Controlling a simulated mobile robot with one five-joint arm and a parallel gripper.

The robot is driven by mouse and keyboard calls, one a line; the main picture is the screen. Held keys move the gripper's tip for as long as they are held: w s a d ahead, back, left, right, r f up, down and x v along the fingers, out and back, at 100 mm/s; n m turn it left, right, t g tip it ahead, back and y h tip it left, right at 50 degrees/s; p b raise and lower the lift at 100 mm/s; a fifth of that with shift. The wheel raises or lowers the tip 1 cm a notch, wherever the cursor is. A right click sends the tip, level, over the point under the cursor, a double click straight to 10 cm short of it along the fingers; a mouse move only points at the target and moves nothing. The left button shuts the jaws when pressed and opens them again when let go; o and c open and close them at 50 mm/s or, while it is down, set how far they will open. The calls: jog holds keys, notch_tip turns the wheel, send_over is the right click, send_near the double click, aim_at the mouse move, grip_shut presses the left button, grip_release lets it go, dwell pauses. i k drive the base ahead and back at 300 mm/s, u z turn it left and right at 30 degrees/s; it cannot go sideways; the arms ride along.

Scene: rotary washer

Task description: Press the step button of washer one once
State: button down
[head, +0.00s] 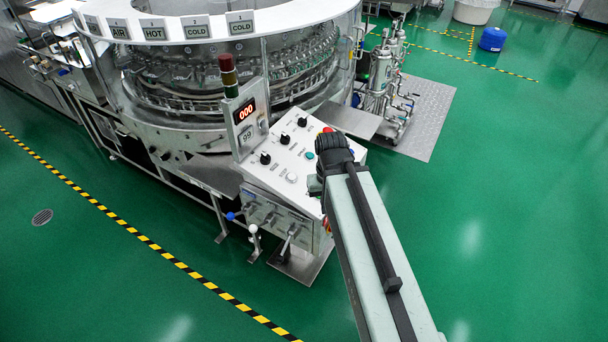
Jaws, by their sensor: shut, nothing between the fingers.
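The washer (292,35) is a large round steel machine with rings of bottles. Its sloped control panel (272,172) stands in front, with black knobs, a green button (310,155), a pale round button (291,178) and a red button (327,130). The small labels are too small to read, so I cannot tell which is the step button. My gripper (316,184) is at the panel's right side, shut and mostly hidden by my dark wrist. I cannot tell whether it touches the panel.
A signal tower (229,77) rises behind the display. Valve handles (287,237) stick out below the panel. Steel pipework (385,80) stands on a metal plate (427,115) at the back right. Green floor (500,200) is clear on the right.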

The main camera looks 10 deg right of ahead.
aim_at(291, 177)
jog(key=z, duration=2.2)
jog(key=k, duration=1.9)
jog(key=u, duration=2.2)
jog(key=i, duration=1.55)
